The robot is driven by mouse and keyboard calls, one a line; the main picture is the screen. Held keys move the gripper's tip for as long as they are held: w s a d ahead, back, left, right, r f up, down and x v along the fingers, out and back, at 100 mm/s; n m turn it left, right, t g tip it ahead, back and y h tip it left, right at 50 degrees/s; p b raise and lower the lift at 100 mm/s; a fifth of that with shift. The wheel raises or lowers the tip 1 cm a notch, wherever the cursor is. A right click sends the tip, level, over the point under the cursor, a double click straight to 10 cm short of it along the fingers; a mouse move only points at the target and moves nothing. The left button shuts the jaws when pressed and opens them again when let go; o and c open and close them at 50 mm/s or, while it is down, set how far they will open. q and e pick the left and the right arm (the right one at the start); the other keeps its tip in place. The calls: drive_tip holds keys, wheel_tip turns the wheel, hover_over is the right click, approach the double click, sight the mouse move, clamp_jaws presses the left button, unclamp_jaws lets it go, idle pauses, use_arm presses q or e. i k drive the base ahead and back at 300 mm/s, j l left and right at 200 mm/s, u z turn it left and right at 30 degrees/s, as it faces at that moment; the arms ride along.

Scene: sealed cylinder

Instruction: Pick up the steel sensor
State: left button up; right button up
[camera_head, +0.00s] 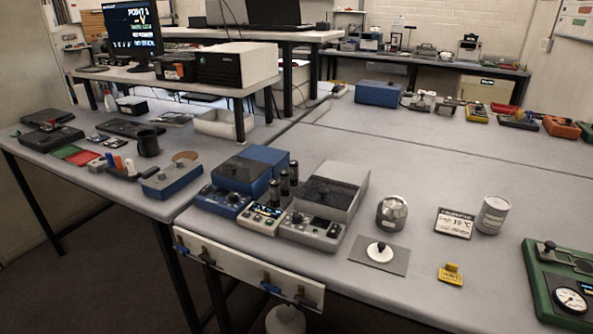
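A shiny steel rounded vessel (391,213) stands on the grey table right of the centre. A pale metal cylinder (493,216) with a label stands upright further right. I cannot tell for certain which of them is the steel sensor. A small display (454,223) reading about 19 °C stands between them. A white round piece with a dark knob (380,251) sits on a flat grey plate (398,264) in front of the steel vessel. Neither of my grippers shows in the head view.
A yellow block (451,274) lies near the front edge. A green box with a gauge (562,284) stands at the right. Grey (325,205) and blue (240,180) instruments stand to the left. The table behind the steel vessel is largely clear.

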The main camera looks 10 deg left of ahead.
sight(294, 165)
drive_tip(key=i+j+u, duration=0.15)
drive_tip(key=u, duration=0.2)
drive_tip(key=i+j+u, duration=0.2)
drive_tip(key=u, duration=0.2)
drive_tip(key=i+j+u, duration=0.15)
drive_tip(key=u, duration=0.2)
drive_tip(key=i, duration=0.05)
